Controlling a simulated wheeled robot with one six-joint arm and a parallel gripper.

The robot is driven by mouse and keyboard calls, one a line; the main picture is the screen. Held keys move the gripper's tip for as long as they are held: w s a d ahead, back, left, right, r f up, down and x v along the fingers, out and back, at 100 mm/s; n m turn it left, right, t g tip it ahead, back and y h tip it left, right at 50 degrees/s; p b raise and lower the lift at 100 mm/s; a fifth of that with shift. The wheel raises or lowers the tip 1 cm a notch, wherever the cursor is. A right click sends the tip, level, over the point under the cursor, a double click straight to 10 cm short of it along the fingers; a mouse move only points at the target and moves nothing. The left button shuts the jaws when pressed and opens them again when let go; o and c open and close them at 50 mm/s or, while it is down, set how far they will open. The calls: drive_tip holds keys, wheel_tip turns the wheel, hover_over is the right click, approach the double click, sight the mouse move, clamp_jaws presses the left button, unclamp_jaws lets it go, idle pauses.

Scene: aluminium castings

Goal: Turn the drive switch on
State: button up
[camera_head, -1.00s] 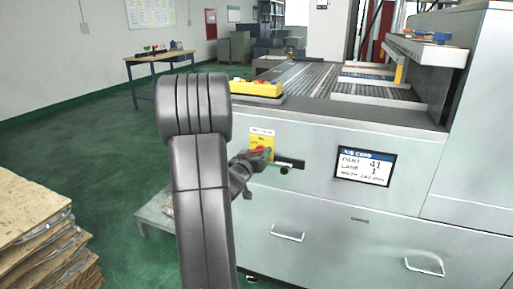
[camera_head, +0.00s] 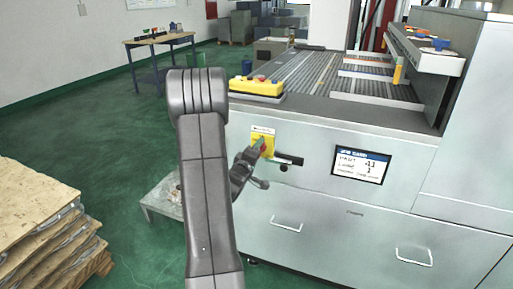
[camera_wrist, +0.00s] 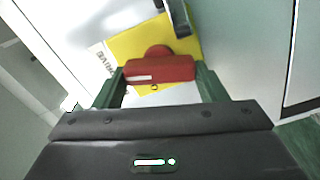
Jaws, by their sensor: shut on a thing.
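The drive switch is a red handle (camera_wrist: 160,68) on a yellow plate (camera_wrist: 125,45) with the word DRIVE beside it in the wrist view. In the head view the yellow plate (camera_head: 264,133) is on the pale machine's front, below its top edge. My gripper (camera_wrist: 160,84) is shut on the red handle, a green finger at each end of it. The handle lies at a slant to the plate's edges. In the head view my gripper (camera_head: 257,149) is at the plate and mostly hides the handle.
A dark bar (camera_head: 290,160) sticks out just right of the switch. A job card screen (camera_head: 361,166) and drawer handles (camera_head: 287,224) are on the same front. A yellow control box (camera_head: 256,86) stands on top. Stacked sheets (camera_head: 40,215) are at the left.

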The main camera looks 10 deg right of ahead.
drive_tip(key=shift+f+n+p, duration=0.1)
drive_tip(key=shift+n+p, duration=0.6)
drive_tip(key=shift+n, duration=1)
drive_tip(key=o, duration=1)
drive_tip(key=b+v, duration=0.1)
drive_tip(key=v, duration=1.3)
drive_tip(key=shift+w, duration=0.1)
